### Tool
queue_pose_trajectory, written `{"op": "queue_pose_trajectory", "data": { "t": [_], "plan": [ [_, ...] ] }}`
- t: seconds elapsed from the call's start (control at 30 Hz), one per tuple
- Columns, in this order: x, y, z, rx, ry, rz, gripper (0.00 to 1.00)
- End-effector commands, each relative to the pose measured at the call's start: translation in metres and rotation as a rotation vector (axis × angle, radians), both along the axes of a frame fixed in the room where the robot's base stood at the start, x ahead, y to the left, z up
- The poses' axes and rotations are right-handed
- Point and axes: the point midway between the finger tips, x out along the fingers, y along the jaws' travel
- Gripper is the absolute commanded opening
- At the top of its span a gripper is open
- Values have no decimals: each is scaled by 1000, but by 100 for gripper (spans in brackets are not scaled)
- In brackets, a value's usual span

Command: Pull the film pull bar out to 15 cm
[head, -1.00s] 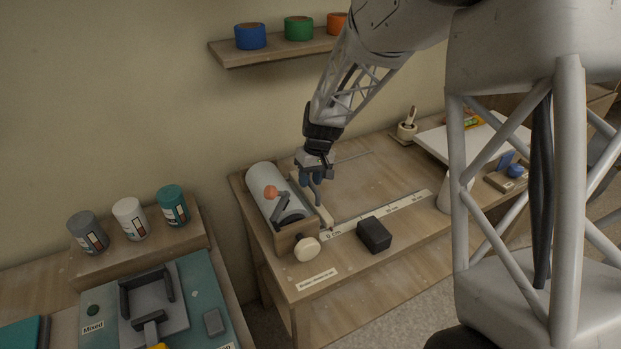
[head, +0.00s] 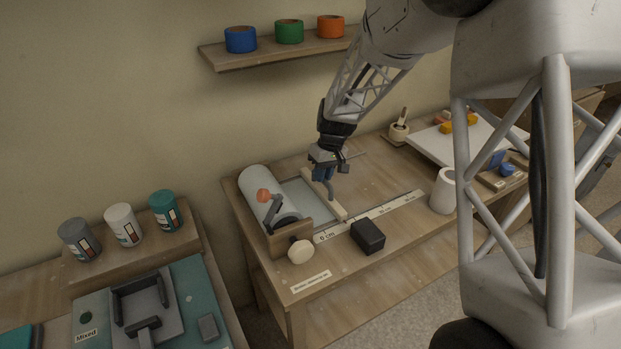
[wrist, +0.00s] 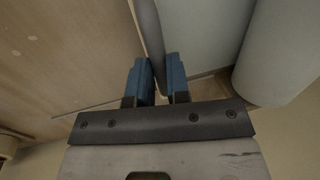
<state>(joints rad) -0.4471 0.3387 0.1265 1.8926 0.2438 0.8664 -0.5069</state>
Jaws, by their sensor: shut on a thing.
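In the wrist view the blue fingers (wrist: 156,82) close on both sides of the bar (wrist: 149,40), with the film and roll to the right.
A black block (head: 368,236) sits in front of the ruler. A white cup-like cylinder (head: 444,190) stands at the ruler's right end.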

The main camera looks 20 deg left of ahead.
Motion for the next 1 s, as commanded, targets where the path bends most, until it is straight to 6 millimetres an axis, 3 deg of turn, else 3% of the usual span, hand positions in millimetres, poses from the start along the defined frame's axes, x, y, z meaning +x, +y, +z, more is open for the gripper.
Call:
{"op": "queue_pose_trajectory", "data": {
  "t": [0.4,0.83,0.87,1.0],
  "plan": [
    [53,-51,1,1,-4,-2,0],
    [61,-59,1,2,-3,0,0],
    [61,-59,1,2,-3,0,18],
    [60,-59,1,1,-3,-1,39]
  ]
}}
